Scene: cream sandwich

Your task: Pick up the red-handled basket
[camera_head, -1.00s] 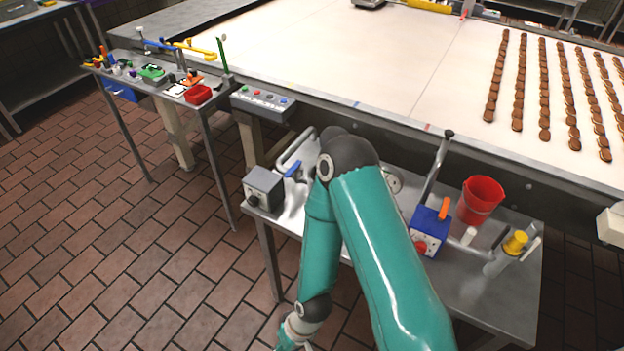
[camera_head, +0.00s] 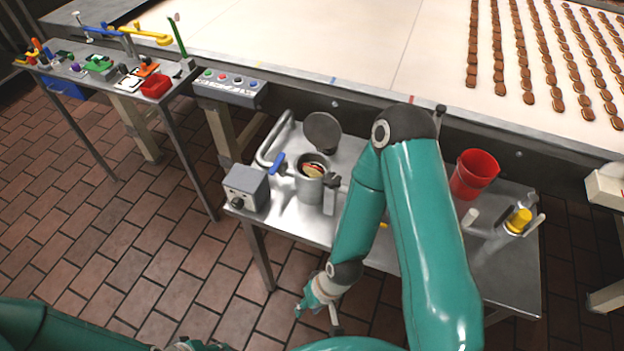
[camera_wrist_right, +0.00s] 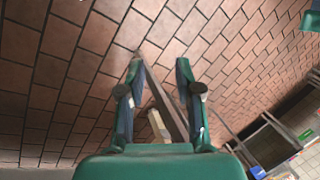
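I cannot make out a red-handled basket in any view. My right gripper (camera_head: 318,307) hangs low in front of the steel side table (camera_head: 285,222) in the head view. In the right wrist view the right gripper (camera_wrist_right: 158,72) has its two fingers spread, with floor and a beam seen beyond them and nothing held. My left arm (camera_head: 60,328) enters at the lower left; its gripper (camera_head: 185,345) shows only partly at the bottom edge, so its fingers are unclear.
On the side table stand a steel pot (camera_head: 313,186), a grey control box (camera_head: 246,188), a red bucket (camera_head: 473,174) and a yellow-capped item (camera_head: 518,220). A long white conveyor (camera_head: 300,45) carries rows of brown biscuits. A tool table (camera_head: 185,78) stands left. Floor is clear.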

